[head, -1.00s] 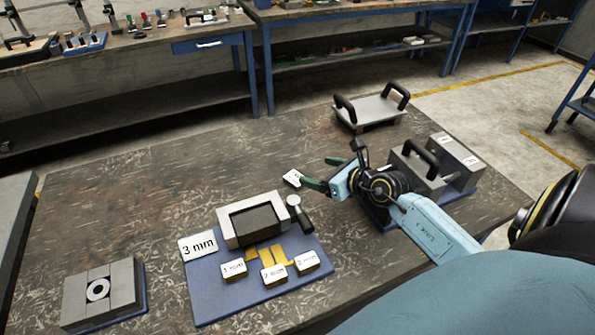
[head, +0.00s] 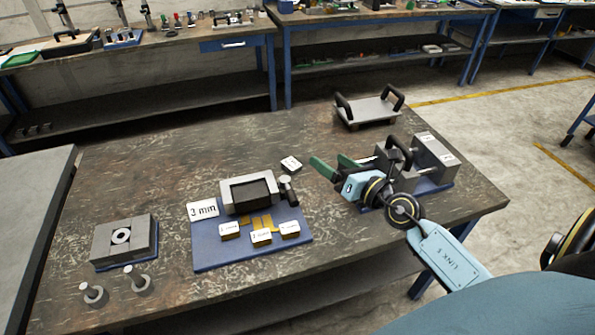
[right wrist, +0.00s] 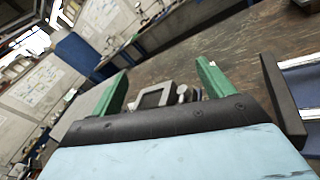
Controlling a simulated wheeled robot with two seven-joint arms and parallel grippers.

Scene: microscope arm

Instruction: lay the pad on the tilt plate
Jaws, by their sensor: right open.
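A grey frame with a dark recess and a side knob (head: 236,186) stands on a blue base; I take it for the tilt plate, but cannot be sure. Three small gold blocks with white labelled tops, probably the pads (head: 262,237), sit in front of it. A "3 mm" sign (head: 203,209) stands at its left. A small white-topped piece (head: 291,164) lies on the table behind it. My right gripper (head: 333,166) is open and empty, right of that piece and apart from it. Its green fingers (right wrist: 163,85) show the frame (right wrist: 157,95) beyond them. My left gripper is not in view.
A grey clamp-like block with a black handle (head: 434,159) stands beside my right arm. A plate with two black handles (head: 368,110) is at the back. A block with a ring (head: 121,236) and two posts (head: 138,279) are at left. The table middle is clear.

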